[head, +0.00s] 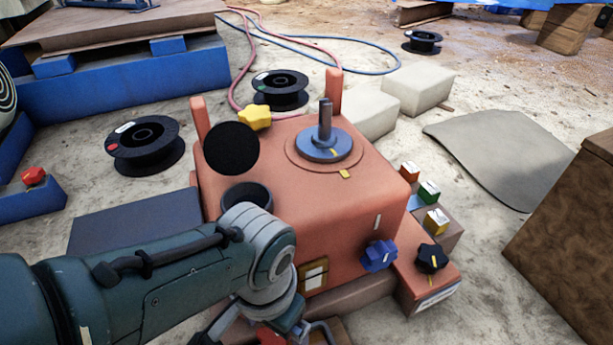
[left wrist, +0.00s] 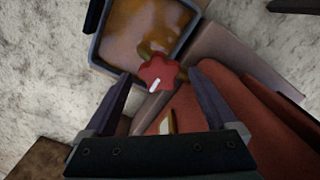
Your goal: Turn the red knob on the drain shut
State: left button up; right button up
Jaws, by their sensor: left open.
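The red knob (left wrist: 158,72) shows in the left wrist view, lobed, with a white mark on it. It sits at the near edge of a grey tray (left wrist: 98,52) holding brownish liquid, beside the red machine body (left wrist: 215,115). My left gripper (left wrist: 160,77) is open, with one finger on each side of the knob; I cannot tell whether either finger touches it. In the head view my left arm reaches down in front of the red machine (head: 345,215). The left gripper is mostly hidden at the bottom edge, where a bit of red shows. My right gripper is not in view.
A blue knob (head: 380,256) and a black knob (head: 432,258) are on the machine's front right. Black spools (head: 146,143) and pale blocks (head: 417,87) stand around.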

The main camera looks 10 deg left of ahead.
pick_arm(q)
jog(key=shift+r, duration=0.1)
notch_tip(320, 180, up, 10)
jog(key=p, duration=0.9)
jog(key=shift+p, duration=0.3)
notch_tip(320, 180, up, 27)
jog(key=n+t+h+p, duration=0.1)
jog(key=p, duration=2.3)
send_over(274, 334)
jog(key=s, duration=0.3)
jog(key=s+a+r+t+p, duration=0.1)
jog(key=s+a+r+p, duration=0.2)
jog(key=r+p, duration=1.15)
jog(key=s+a+r+n+t+p, duration=0.1)
jog(key=s+a+r+p, duration=0.2)
jog(key=r+p, duration=1.2)
jog(key=s+a+r+t+p, duration=0.1)
jog(key=s+a+r+p, duration=0.45)
jog(key=r, duration=1.65)
notch_tip(274, 334, up, 33)
jog(key=w+d+p, duration=0.2)
jog(key=p, duration=3.3)
jog(key=shift+w+y, duration=0.3)
jog(key=shift+y, duration=0.1)
jog(key=shift+d, duration=0.1)
